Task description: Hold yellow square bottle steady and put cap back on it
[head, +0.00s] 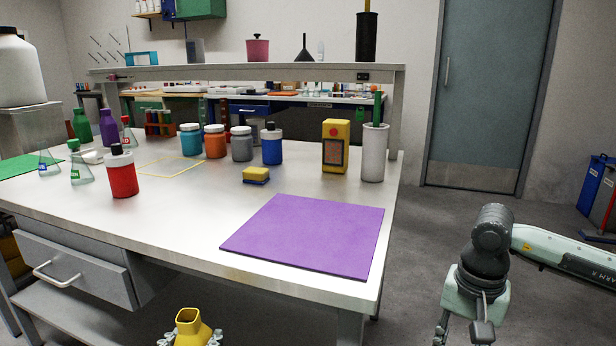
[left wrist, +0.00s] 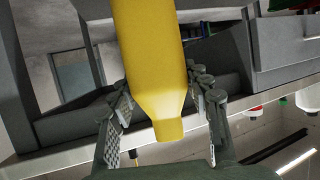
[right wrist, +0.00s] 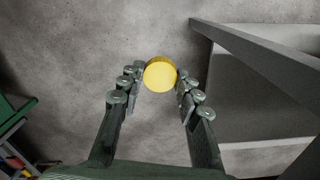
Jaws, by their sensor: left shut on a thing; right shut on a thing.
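The yellow square bottle (head: 190,328) shows at the bottom edge of the head view, in front of the table, with its open mouth facing up and no cap on it. My left gripper (head: 191,338) is shut on it, one finger on each side; the left wrist view also shows the bottle (left wrist: 150,60) between the fingers (left wrist: 163,95). My right gripper (head: 462,334) is at the lower right of the head view, well apart from the bottle. In the right wrist view, my right gripper (right wrist: 160,80) is shut on the round yellow cap (right wrist: 160,73). The cap is hidden in the head view.
The table (head: 200,235) stands ahead, with a purple mat (head: 308,237) near its front right corner. Several bottles and jars, a yellow box (head: 335,132) and a white cylinder (head: 374,155) stand farther back. Open floor lies right of the table.

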